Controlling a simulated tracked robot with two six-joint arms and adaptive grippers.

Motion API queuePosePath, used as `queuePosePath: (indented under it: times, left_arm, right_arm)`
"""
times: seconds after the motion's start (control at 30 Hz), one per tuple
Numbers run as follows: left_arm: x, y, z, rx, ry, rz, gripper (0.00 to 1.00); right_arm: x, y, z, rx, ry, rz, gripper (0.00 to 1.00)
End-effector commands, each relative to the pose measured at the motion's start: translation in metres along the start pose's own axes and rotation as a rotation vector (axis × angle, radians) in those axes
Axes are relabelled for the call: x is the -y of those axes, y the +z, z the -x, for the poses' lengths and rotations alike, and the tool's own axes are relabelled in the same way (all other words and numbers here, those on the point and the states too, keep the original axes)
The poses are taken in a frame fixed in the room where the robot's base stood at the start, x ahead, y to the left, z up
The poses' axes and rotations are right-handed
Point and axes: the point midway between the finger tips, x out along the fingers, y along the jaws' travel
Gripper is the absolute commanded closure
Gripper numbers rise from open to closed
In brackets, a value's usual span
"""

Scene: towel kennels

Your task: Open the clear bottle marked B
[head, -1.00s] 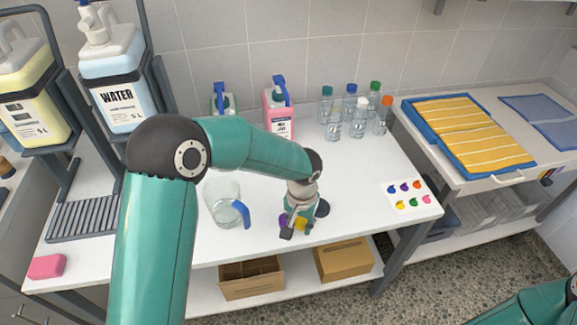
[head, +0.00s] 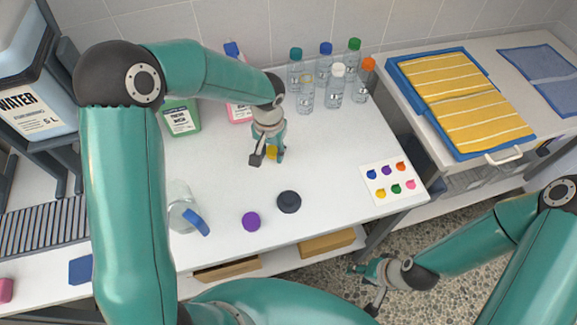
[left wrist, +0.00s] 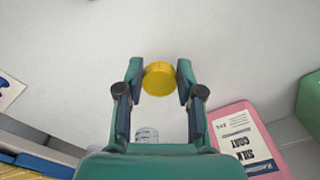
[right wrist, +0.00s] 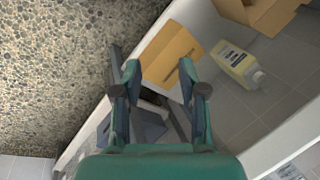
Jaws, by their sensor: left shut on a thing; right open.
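Several clear bottles stand at the back of the white table, with teal (head: 295,72), blue (head: 324,66), green (head: 352,62), white (head: 334,93) and orange (head: 360,88) caps. One more clear bottle (head: 305,99) at their front left seems to have no cap. Their letters are too small to read, so I cannot tell which is B. My left gripper (head: 268,157) is shut on a yellow cap (left wrist: 158,79), held in front and to the left of the bottles. My right gripper (head: 364,287) is open and empty, beyond the table's front edge; its fingers show in the right wrist view (right wrist: 160,75).
A purple cap (head: 251,222) and a dark round lid (head: 289,202) lie on the table near a clear jug (head: 180,207) with a blue handle. A card with coloured spots (head: 392,183) lies at right. Green (head: 180,119) and pink (head: 238,112) containers stand behind.

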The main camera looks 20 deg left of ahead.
Motion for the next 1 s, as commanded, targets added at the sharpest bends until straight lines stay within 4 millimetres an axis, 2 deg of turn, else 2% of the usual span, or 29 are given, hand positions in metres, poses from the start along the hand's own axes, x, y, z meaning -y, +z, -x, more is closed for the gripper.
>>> queuePosePath:
  times: [0.2,0.27,0.43,0.47,0.57,0.77,0.9,1.0]
  left_arm:
    - [0.010,0.005,0.000,0.001,-0.001,0.025,1.00]
    - [0.012,0.005,0.000,0.001,-0.001,0.029,1.00]
    - [0.011,0.001,0.007,-0.003,-0.008,0.113,1.00]
    - [0.010,-0.001,0.010,-0.004,-0.010,0.147,1.00]
    - [0.004,-0.007,0.026,-0.010,-0.020,0.309,1.00]
    - [-0.016,-0.016,0.077,-0.015,-0.024,0.775,1.00]
    - [-0.030,-0.011,0.115,-0.004,-0.015,1.093,1.00]
    - [-0.039,-0.005,0.137,0.009,-0.010,1.267,1.00]
  right_arm:
    - [0.000,0.000,0.000,0.000,0.000,0.000,0.58]
    - [0.000,0.000,0.000,0.000,0.000,0.000,0.50]
    - [-0.002,0.000,-0.005,0.000,0.000,0.001,0.22]
    - [-0.002,0.000,-0.007,0.000,0.000,0.001,0.19]
    - [-0.005,0.000,-0.015,0.000,0.000,0.001,0.19]
    - [-0.013,0.000,-0.035,0.000,0.000,0.000,0.19]
    - [-0.017,-0.001,-0.047,0.000,0.000,0.000,0.19]
    - [-0.019,-0.001,-0.053,0.000,0.000,0.000,0.19]
